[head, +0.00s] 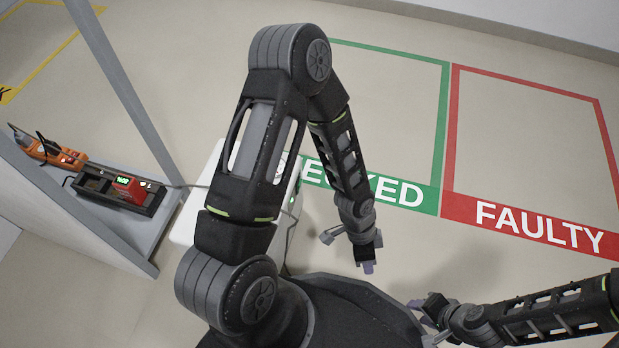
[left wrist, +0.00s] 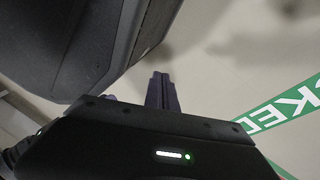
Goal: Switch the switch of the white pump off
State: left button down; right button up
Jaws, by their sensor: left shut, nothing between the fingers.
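A white boxy unit (head: 187,217), which looks like the white pump, stands on the floor left of centre in the head view. My left arm covers much of it, and no switch on it can be made out. My left gripper (head: 367,267) is to the right of the unit, pointing down, apart from it. In the left wrist view its fingers (left wrist: 161,92) are together with nothing between them. My right gripper (head: 430,318) is low at the right of the head view, away from the unit; its jaw opening is unclear.
A cable runs from there towards the white unit. Green CHECKED (head: 440,130) and red FAULTY (head: 455,130) floor areas are empty.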

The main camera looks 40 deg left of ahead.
pick_arm(q)
jog(key=w+a+r+m+y+p, duration=0.1)
jog(key=w+a+r+m+y, duration=0.3)
jog(key=a+m, duration=0.4)
jog(key=w+a+r+m+y+p, duration=0.2)
jog(key=w+a+r+m+y, duration=0.2)
jog(key=m, duration=0.9)
jog(key=w+a+r, duration=0.3)
jog(key=a+r, duration=0.1)
jog(key=r, duration=0.1)
jog(key=shift+w+a+r+g+y, duration=0.25)
jog(key=shift+a+r+g+y, duration=0.05)
jog(key=shift+a+g, duration=0.1)
jog(key=shift+f, duration=0.1)
jog(key=s+a+f+b, duration=0.3)
jog(key=a+f+b, duration=0.2)
jog(key=a+f, duration=0.2)
jog(key=shift+x, duration=0.8)
jog(key=shift+w, duration=0.15)
